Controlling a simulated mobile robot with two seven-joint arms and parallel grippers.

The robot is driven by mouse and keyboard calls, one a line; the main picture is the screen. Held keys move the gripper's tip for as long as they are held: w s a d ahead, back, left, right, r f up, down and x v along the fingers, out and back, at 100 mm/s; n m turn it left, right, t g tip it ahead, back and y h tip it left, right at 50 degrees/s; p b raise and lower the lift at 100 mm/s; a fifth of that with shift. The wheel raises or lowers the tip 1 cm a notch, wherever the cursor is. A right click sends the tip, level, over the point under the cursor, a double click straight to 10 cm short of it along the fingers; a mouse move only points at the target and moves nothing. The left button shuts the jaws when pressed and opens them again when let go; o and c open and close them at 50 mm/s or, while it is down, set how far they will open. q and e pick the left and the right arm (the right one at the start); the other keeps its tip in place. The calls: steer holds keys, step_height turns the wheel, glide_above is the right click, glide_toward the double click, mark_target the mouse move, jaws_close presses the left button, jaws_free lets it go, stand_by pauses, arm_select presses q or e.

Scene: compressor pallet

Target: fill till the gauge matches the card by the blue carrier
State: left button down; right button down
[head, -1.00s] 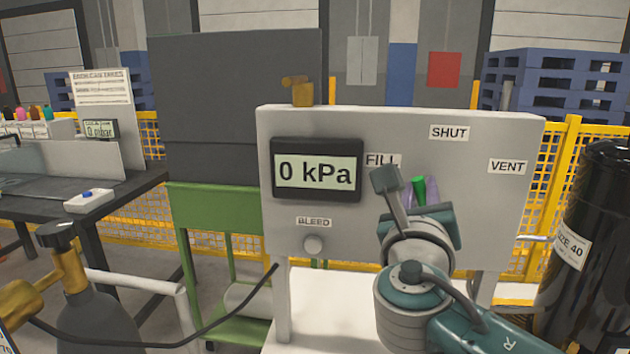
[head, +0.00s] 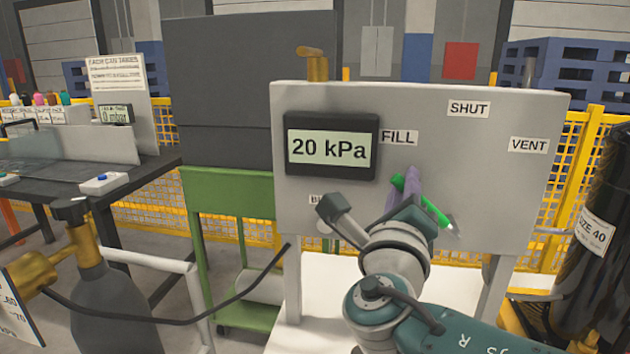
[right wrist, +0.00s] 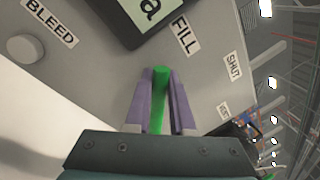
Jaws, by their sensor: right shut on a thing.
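The gauge (head: 331,148) on the grey panel (head: 480,185) reads 20 kPa. The green valve handle (head: 436,213) sits below the FILL label (head: 398,137), tilted with its upper end to the upper left, toward FILL. My right gripper (head: 407,187) is shut on this handle; in the right wrist view the green handle (right wrist: 160,100) shows between the purple fingers (right wrist: 161,84). A white card (head: 18,318) is cut off at the lower left edge; I can partly read 60 and 70 on it. I cannot make out a blue carrier by it. My left gripper is out of view.
SHUT (head: 468,109) and VENT (head: 529,145) labels are at the panel's right. A BLEED knob (right wrist: 22,48) is at its lower left. A grey cylinder with a brass valve (head: 85,250) and black hose stands left. A black tank (head: 592,240) stands right.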

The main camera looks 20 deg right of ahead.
steer(key=c, duration=0.8)
jaws_free()
steer(key=shift+o, duration=0.2)
steer(key=v, duration=1)
steer(key=shift+p, duration=0.35)
